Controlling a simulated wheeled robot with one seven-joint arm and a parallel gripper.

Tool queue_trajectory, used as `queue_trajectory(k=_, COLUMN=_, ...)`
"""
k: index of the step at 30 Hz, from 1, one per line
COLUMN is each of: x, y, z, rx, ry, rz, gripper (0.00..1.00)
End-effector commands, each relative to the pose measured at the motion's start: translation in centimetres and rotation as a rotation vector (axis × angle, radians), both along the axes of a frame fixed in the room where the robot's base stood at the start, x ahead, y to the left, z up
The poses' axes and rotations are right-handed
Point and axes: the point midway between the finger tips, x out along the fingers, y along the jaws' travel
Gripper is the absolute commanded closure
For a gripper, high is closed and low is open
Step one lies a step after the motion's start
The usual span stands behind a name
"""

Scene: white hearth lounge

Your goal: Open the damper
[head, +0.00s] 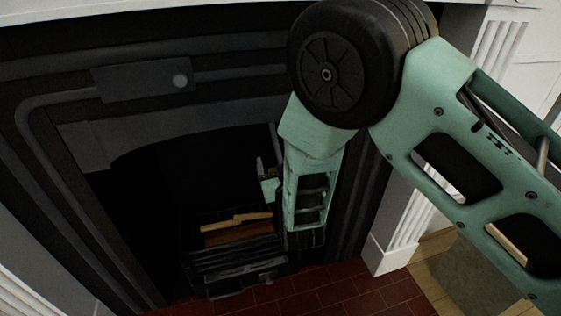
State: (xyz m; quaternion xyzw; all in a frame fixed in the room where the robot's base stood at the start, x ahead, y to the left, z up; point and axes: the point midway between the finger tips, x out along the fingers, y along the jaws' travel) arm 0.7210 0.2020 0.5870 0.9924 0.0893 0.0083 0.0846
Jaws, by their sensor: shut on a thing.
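My gripper (266,178) reaches into the dark upper right of the fireplace opening, below the end of my green arm. It is small in the head view and partly in shadow. It is shut on a thin grey piece (274,140), which looks like the damper handle. The exact contact is too dark and small to make out. The damper plate itself is lost in the black of the firebox, so I cannot tell its position.
A grate (235,265) with wood pieces (237,222) stands below my gripper. A red tiled hearth (335,290) lies in front, and a white pillar (405,215) stands right.

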Motion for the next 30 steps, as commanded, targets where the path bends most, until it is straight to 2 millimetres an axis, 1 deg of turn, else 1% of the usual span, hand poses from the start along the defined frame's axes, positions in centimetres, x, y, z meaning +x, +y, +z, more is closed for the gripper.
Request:
queue_trajectory(k=4, x=0.4, y=0.2, z=-0.6, rx=0.008, ry=-0.022, rz=0.002, gripper=0.59)
queue_trajectory(k=8, x=1.4, y=0.5, z=-1.5, rx=0.023, ry=-0.073, rz=0.002, gripper=0.59)
queue_trajectory(k=15, x=4.4, y=1.4, z=-2.9, rx=0.069, ry=-0.227, rz=0.002, gripper=0.59)
queue_trajectory(k=23, x=7.8, y=2.4, z=-3.0, rx=0.117, ry=-0.393, rz=0.004, gripper=0.59)
queue_trajectory(k=30, x=9.8, y=3.0, z=-2.6, rx=0.117, ry=-0.394, rz=0.004, gripper=0.59)
